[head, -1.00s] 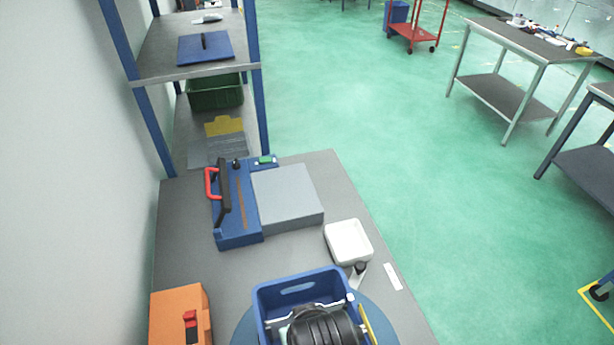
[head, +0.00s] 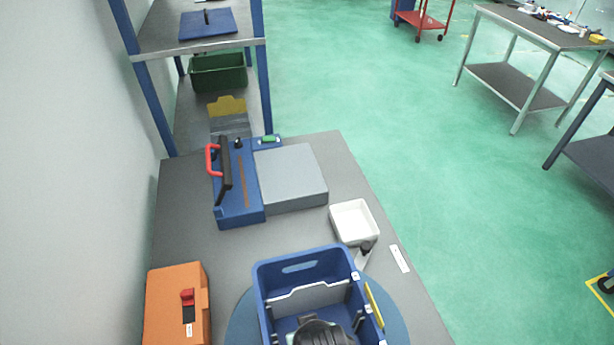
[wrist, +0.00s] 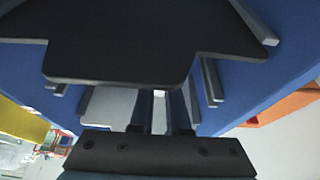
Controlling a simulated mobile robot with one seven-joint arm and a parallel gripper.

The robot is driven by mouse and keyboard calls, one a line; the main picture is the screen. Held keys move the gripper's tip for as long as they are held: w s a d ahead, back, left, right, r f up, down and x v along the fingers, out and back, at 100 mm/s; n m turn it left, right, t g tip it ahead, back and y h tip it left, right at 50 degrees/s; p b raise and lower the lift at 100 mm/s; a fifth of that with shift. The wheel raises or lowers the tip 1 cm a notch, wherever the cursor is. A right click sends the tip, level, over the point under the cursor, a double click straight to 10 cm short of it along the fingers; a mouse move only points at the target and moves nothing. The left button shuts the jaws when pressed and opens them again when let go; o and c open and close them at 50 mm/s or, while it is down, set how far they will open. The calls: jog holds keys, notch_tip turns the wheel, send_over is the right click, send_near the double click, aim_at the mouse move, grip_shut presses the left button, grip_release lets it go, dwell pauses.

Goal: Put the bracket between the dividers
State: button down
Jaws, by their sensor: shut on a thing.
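The blue crate (head: 262,290) stands at the bottom of the head view, and a pale divider (head: 310,297) crosses its inside. In the wrist view a dark divider plate (wrist: 120,45) with a wide tab fills the top, between the crate's blue walls (wrist: 285,65). My gripper (wrist: 160,112) reaches down into the crate and is shut. A pale grey piece (wrist: 108,104), seemingly the bracket, shows at the fingers, partly hidden behind the plate. My dark wrist hides it in the head view. I cannot tell whether it touches a divider or the floor.
The crate sits on a round blue-grey disc (head: 240,325) on the grey bench. An orange case (head: 175,315) is at left, a white tray (head: 352,222) at right, and a blue fixture (head: 238,205) with a grey block (head: 290,178) behind.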

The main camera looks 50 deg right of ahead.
jog(key=shift+f, duration=1.6)
jog(key=shift+f, duration=0.2)
jog(key=c, duration=0.9)
grip_release()
jog(key=shift+r, duration=0.1)
jog(key=v, duration=1.2)
jog(key=shift+w+r, duration=0.15)
